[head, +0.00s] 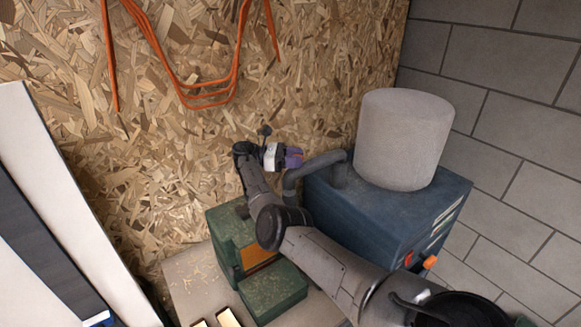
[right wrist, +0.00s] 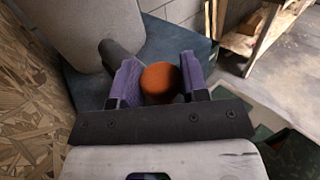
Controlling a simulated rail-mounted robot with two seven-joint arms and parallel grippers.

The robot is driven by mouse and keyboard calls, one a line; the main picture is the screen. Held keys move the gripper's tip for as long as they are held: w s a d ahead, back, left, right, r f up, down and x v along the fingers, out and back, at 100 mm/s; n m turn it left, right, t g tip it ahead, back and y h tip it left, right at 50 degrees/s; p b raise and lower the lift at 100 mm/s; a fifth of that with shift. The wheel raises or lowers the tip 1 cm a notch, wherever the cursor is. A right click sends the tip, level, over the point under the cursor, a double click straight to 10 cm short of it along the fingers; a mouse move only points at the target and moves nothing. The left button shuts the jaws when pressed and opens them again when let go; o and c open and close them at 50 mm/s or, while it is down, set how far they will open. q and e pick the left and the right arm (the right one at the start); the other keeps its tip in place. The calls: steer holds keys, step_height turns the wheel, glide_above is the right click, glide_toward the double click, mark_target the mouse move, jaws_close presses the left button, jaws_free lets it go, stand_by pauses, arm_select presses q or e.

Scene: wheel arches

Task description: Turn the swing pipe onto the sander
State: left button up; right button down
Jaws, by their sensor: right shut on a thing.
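The swing pipe (head: 325,160) is a grey bent tube. It comes out of the blue machine's top, runs left and bends down behind my right arm, where its end is hidden. My right gripper (head: 291,157), with purple fingers, is at the pipe's bend. In the right wrist view the gripper (right wrist: 160,84) is shut on a round orange knob (right wrist: 160,80), with the grey pipe (right wrist: 120,62) behind it. The green sander (head: 228,238) stands below and left of the gripper, partly covered by my right arm. My left gripper is out of view.
The blue machine (head: 405,215) bears a big grey drum (head: 404,138) and stands near the block wall. An orange hose (head: 205,100) hangs on the chipboard wall behind. A white and dark panel (head: 60,210) is at the left. A wooden workbench (right wrist: 260,30) shows in the wrist view.

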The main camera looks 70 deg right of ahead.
steer(key=shift+f, duration=0.15)
stand_by(0.3)
steer(key=c, duration=1)
jaws_free()
steer(key=shift+d, duration=0.1)
steer(key=o, duration=0.4)
steer(key=shift+r, duration=0.2)
